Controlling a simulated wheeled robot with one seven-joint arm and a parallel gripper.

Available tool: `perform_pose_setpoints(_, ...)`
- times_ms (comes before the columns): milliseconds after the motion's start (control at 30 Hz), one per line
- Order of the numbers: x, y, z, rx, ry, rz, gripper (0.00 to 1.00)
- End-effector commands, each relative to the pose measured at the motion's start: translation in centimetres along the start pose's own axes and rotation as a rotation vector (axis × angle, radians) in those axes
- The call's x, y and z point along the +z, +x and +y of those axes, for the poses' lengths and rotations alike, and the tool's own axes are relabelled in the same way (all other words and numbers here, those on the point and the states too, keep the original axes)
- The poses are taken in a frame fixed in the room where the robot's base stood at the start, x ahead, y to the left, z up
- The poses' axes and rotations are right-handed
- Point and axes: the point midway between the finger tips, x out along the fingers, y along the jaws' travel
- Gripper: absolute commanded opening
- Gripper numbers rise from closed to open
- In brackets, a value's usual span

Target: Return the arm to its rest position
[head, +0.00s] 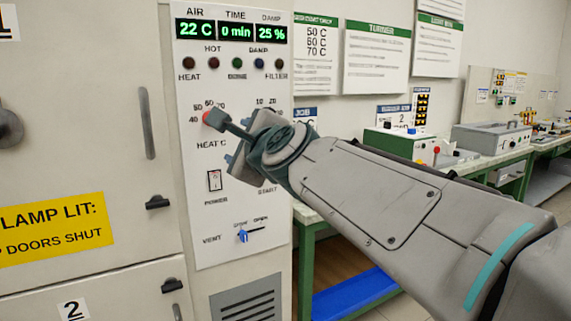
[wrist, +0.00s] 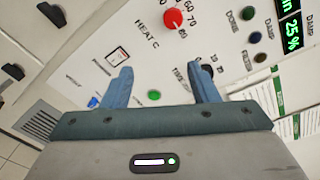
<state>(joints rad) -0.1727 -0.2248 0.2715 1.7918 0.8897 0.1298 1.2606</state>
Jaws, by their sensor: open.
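My arm reaches in from the lower right of the head view, up to the control panel (head: 265,190) of a grey cabinet. My gripper (head: 228,143) is in front of the panel, by the red HEAT C knob (head: 212,119). In the wrist view my gripper (wrist: 162,85) has its two blue-grey fingers apart with nothing between them. The red knob also shows in the wrist view (wrist: 173,19), beyond the fingers and clear of them. A green button (wrist: 154,95) lies in the gap between the fingers. Part of the panel is hidden behind my gripper in the head view.
The cabinet doors (head: 80,130) with handles stand on the left. The panel has a power switch (head: 214,181) and a blue vent lever (head: 242,236). A bench (head: 312,219) with boxes on it runs along the wall behind my arm. A blue shelf (head: 355,294) lies below it.

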Motion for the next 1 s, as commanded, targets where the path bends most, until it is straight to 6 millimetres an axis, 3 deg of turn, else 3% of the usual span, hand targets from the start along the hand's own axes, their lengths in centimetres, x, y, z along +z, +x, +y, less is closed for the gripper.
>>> perform_pose_setpoints(33, -0.2, -0.8, -1.3, 0.041, -0.089, 0.027, 0.54)
perform_pose_setpoints(267, -4.5, -4.5, -0.3, 0.289, -0.510, 0.106, 0.54)
perform_pose_setpoints(467, -8.4, -9.3, 0.8, 0.549, -0.826, 0.121, 0.54)
perform_pose_setpoints(700, -12.3, -17.2, 2.0, 0.903, -1.134, 0.050, 0.54)
perform_pose_setpoints(1000, -14.8, -27.2, 3.3, 1.288, -1.360, -0.154, 0.54)
